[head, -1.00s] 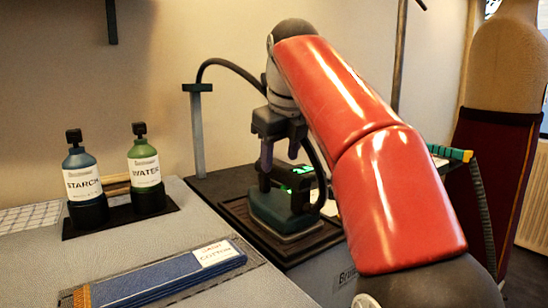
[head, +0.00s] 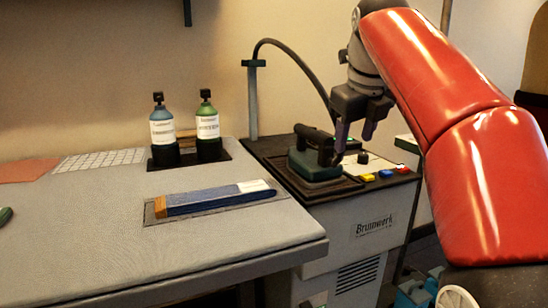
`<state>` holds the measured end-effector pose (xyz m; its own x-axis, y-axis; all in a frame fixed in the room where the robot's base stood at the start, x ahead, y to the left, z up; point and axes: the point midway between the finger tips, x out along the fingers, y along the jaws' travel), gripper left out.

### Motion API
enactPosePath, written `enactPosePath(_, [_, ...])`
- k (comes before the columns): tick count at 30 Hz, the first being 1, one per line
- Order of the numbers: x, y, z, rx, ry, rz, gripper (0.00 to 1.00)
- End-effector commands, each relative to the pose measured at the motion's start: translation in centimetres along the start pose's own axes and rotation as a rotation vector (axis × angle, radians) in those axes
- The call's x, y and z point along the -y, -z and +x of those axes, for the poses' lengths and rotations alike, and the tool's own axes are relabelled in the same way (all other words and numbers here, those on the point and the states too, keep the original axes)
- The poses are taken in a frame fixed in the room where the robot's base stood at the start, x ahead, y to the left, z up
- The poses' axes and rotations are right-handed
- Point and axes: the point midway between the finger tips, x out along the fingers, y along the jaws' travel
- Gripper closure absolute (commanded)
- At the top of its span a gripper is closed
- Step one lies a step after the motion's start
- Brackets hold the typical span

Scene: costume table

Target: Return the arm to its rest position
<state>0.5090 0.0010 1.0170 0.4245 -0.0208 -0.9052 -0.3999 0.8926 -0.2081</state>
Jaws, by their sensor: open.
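My arm reaches in from the right side of the head view, with its red links bent over the steam station. My gripper (head: 354,143) points down with its two dark fingers apart and nothing visible between them. It is just right of and above the iron (head: 314,158). The dark green iron stands on the black rest plate of the station. Whether a fingertip touches the iron's handle cannot be told from this angle.
A grey table (head: 235,239) holds a green bottle (head: 207,130), a blue bottle (head: 163,133) and a folded blue cloth (head: 213,198). The Brunwerk station (head: 365,222) has coloured buttons. A hose (head: 303,59) arches from a post (head: 252,105) behind it. The table's front is clear.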

Motion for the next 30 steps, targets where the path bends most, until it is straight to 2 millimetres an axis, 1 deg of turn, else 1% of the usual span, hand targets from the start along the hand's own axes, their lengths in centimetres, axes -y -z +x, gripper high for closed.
enactPosePath(8, [-1.2,1.2,0.3,-0.003,0.011,-0.196,0.5])
enactPosePath(11, [-1.8,1.9,0.5,-0.004,0.016,-0.295,0.5])
enactPosePath(17, [-3.3,4.0,1.3,-0.01,0.026,-0.564,0.5])
enactPosePath(20, [-4.3,5.7,1.9,-0.014,0.031,-0.745,0.5])
enactPosePath(23, [-5.6,8.1,3.0,-0.019,0.036,-0.985,0.5])
enactPosePath(24, [-6.2,9.4,3.5,-0.02,0.038,-1.098,0.5])
enactPosePath(26, [-7.0,11.4,4.5,-0.022,0.042,-1.269,0.5])
enactPosePath(27, [-7.6,12.7,5.2,-0.023,0.043,-1.384,0.5])
enactPosePath(29, [-8.5,14.8,6.3,-0.023,0.046,-1.554,0.5])
enactPosePath(30, [-9.1,16.2,7.1,-0.022,0.047,-1.664,0.5])
